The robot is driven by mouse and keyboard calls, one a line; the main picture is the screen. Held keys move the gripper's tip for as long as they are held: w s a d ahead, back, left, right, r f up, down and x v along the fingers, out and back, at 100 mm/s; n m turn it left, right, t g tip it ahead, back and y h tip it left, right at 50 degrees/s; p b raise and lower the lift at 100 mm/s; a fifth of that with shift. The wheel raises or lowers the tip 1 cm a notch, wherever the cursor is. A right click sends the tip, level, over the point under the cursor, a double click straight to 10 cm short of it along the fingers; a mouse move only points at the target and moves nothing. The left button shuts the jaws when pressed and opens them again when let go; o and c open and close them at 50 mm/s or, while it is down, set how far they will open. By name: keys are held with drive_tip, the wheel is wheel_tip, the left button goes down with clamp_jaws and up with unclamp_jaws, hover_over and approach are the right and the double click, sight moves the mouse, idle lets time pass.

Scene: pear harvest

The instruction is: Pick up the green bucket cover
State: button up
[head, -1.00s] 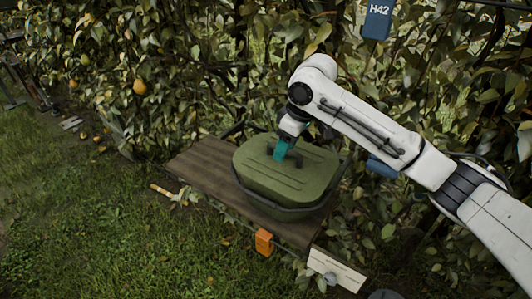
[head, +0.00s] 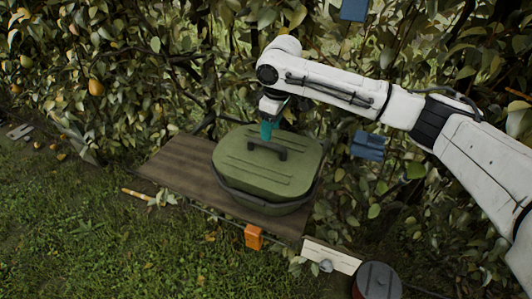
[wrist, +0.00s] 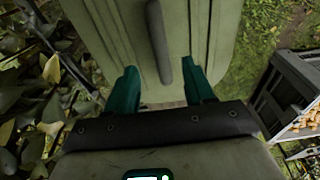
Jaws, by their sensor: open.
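The green bucket cover (head: 262,165) lies on top of the bucket (head: 265,204), with its dark handle (head: 267,149) standing up from its middle. My gripper (head: 268,131) has teal fingers and is at the far side of the handle in the head view. In the wrist view my gripper (wrist: 162,72) is open and empty. Its fingers lie left and right of the near end of the handle (wrist: 158,42), over the green cover (wrist: 110,30). I cannot tell how high the fingertips are above the cover.
The bucket stands on a wooden board (head: 185,165) with free room at its left. An orange block (head: 253,237) and a white label (head: 331,256) are at its front edge. A dark-lidded round container (head: 377,281) is at lower right. Dense foliage (head: 150,80) stands behind.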

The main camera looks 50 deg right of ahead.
sight(267, 144)
drive_tip(key=f, duration=0.2)
drive_tip(key=f+p, duration=0.1)
drive_tip(key=f, duration=0.1)
drive_tip(key=w+f, duration=0.1)
drive_tip(key=f, duration=0.2)
drive_tip(key=shift+w+a, duration=0.1)
drive_tip(key=shift+a, duration=0.2)
clamp_jaws()
